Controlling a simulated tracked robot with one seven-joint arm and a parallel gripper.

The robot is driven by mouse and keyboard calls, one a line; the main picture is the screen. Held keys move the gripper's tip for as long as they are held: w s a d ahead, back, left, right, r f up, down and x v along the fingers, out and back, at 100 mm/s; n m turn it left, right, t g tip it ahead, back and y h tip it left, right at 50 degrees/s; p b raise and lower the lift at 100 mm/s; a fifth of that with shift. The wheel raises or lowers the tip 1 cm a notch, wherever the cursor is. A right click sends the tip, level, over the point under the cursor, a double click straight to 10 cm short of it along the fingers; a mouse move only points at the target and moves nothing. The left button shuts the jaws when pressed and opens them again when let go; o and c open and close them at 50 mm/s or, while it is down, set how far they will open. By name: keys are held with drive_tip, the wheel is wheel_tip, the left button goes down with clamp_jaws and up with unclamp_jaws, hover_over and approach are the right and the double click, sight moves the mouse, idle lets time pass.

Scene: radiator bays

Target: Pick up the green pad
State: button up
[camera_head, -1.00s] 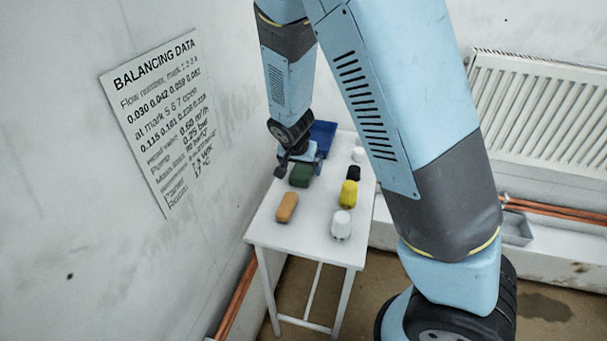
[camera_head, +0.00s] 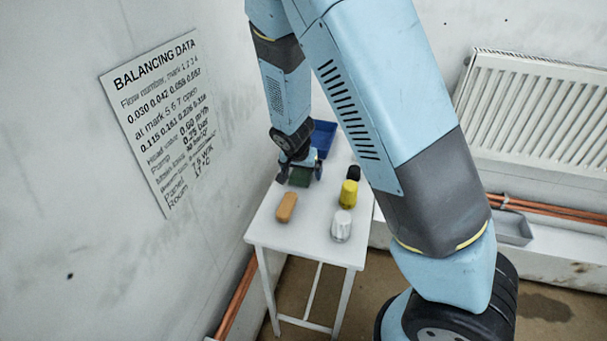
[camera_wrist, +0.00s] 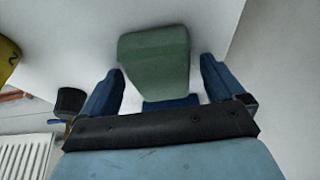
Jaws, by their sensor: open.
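The green pad (camera_head: 300,180) lies on the white table (camera_head: 316,215), near its left side. My gripper (camera_head: 300,172) is over it, hiding part of it in the head view. In the wrist view the pad (camera_wrist: 155,60) shows ahead of and between the two blue fingers of my gripper (camera_wrist: 160,88). The fingers are apart, with a gap on each side of the pad. I cannot tell from these views how far down the fingers reach beside it.
An orange block (camera_head: 287,207) lies in front of the pad. A yellow item (camera_head: 348,194), a white item (camera_head: 341,226) and a black item (camera_head: 353,173) stand to the right. A blue tray (camera_head: 323,137) is behind my gripper. The wall with a sign (camera_head: 162,115) is left.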

sight(302, 172)
drive_tip(key=c, duration=1)
drive_tip(key=shift+r, duration=0.1)
drive_tip(key=shift+c, duration=0.2)
drive_tip(key=shift+r, duration=0.25)
wheel_tip(302, 172, up, 3)
drive_tip(key=shift+s+r, duration=0.15)
drive_tip(key=shift+r, duration=0.05)
drive_tip(key=s+r, duration=0.2)
drive_tip(key=r, duration=0.1)
drive_tip(key=s+r, duration=0.2)
drive_tip(key=shift+s+d, duration=0.1)
drive_tip(key=shift+d, duration=0.3)
drive_tip(key=s+d+r, duration=0.2)
drive_tip(key=s+r, duration=0.2)
drive_tip(key=s, duration=0.5)
drive_tip(key=shift+d+r, duration=0.15)
